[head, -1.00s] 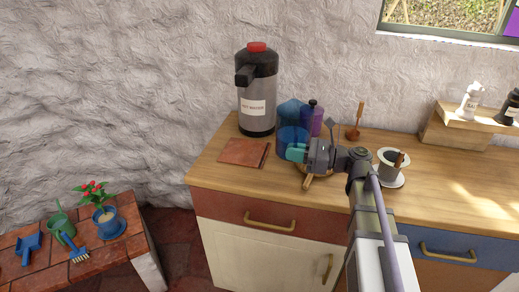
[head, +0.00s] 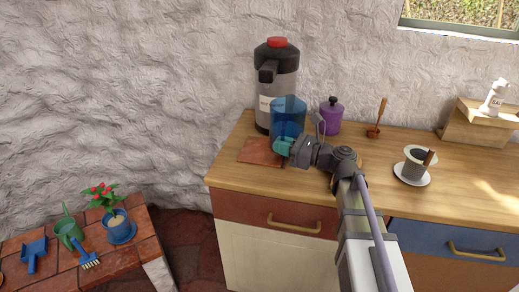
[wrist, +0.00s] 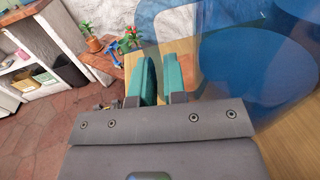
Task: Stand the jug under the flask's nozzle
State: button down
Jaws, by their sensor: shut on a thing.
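The jug (head: 287,112) is translucent blue. In the head view it appears in front of the lower right side of the flask (head: 284,82), to the right of and below the nozzle (head: 268,73). The flask is grey and black with a red top and stands at the back of the counter. My gripper (head: 284,147) has teal fingers and is shut on the jug's near side. The jug looks raised above the counter, but the gap under it is unclear. In the wrist view the jug (wrist: 265,50) fills the right side beside the fingers (wrist: 160,78).
A red-brown tile (head: 258,152) lies on the counter before the flask. A purple jar (head: 330,118) stands right of the jug. Farther right are a wooden utensil on a stand (head: 376,125) and a cup on a saucer (head: 412,178). The counter's front is clear.

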jog(key=w+a+f+b, duration=0.1)
jog(key=a, duration=0.1)
jog(key=w+a+f+b, duration=0.1)
jog(key=a, duration=0.1)
jog(key=w+a+f+b, duration=0.1)
jog(key=a+b, duration=0.1)
jog(key=shift+a+f, duration=0.3)
jog(key=shift+f, duration=0.1)
jog(key=shift+r, duration=0.2)
jog(key=shift+f, duration=0.15)
jog(key=c, duration=1.2)
grip_release()
jog(key=shift+s, duration=0.1)
jog(key=shift+s+d, duration=0.1)
jog(key=shift+d, duration=0.15)
jog(key=v, duration=1.1)
jog(key=shift+s+d, duration=0.15)
jog(key=shift+d, duration=0.1)
